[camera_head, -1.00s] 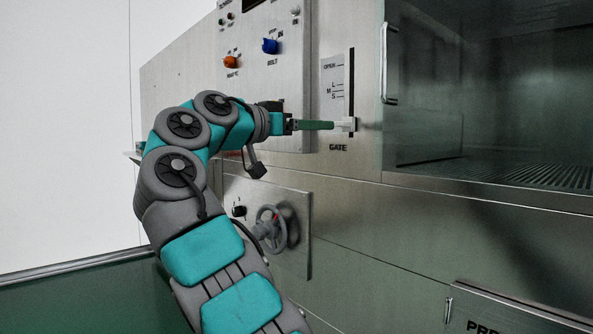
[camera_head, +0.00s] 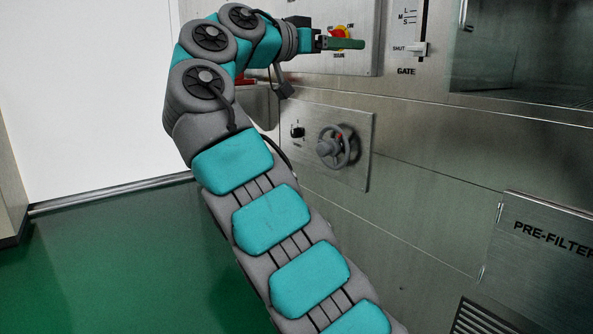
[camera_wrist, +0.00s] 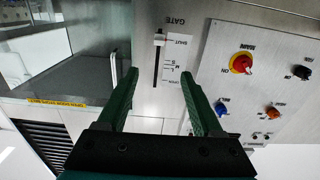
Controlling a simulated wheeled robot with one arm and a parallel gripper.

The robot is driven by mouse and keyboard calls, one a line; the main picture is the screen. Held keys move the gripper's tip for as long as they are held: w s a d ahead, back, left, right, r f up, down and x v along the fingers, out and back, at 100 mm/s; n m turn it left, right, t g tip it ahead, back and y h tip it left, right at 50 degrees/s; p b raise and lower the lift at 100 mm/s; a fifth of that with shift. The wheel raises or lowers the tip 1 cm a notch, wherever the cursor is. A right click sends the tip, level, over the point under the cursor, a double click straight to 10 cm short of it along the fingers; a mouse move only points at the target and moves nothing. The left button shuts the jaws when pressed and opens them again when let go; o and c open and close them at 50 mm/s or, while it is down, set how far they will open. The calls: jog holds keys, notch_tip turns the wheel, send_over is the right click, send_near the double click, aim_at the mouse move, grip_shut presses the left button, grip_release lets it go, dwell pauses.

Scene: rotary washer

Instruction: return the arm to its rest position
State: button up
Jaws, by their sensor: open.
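My arm reaches up from the bottom of the head view and bends toward the washer's steel front. My gripper (camera_head: 345,43) is at the arm's end, in front of the control panel, left of the gate slider (camera_head: 418,49). In the wrist view my gripper (camera_wrist: 158,88) shows two green fingers spread apart with nothing between them. The gate slider also shows in the wrist view (camera_wrist: 159,38), beyond the fingers and apart from them. Its handle sits by the SHUT mark.
A red and yellow knob (camera_wrist: 241,63), a blue knob (camera_wrist: 221,108) and an orange knob (camera_wrist: 272,112) sit on the panel. A grey handwheel (camera_head: 337,147) juts out below my forearm. A pre-filter panel (camera_head: 540,235) is at lower right. Green floor at left is clear.

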jog(key=s+d+f+n+g+y+p, duration=0.1)
jog(key=d+f+n+g+p, duration=0.2)
jog(key=d, duration=0.4)
jog(key=s+d+f+n+g+y+p, duration=0.1)
jog(key=d+f+n+y, duration=0.15)
jog(key=d+f, duration=0.4)
jog(key=s+d+f+n+g+y+p, duration=0.25)
jog(key=s+d+f, duration=0.25)
jog(key=s+f, duration=0.5)
jog(key=s+a+f+n+g+y+p, duration=0.1)
jog(key=s+a+f+g+y, duration=0.1)
jog(key=s+f, duration=0.5)
jog(key=s+a+f+g+y+p, duration=0.2)
jog(key=s+a+f, duration=0.3)
jog(key=s, duration=0.9)
jog(key=s+a+f+n+g+y+p, duration=0.1)
jog(key=s+a+f+y, duration=0.3)
jog(key=s+f, duration=0.6)
jog(key=shift+s+a+f+n+g+y, duration=0.15)
jog(key=shift+s+n+g+y, duration=0.15)
jog(key=shift+g, duration=0.15)
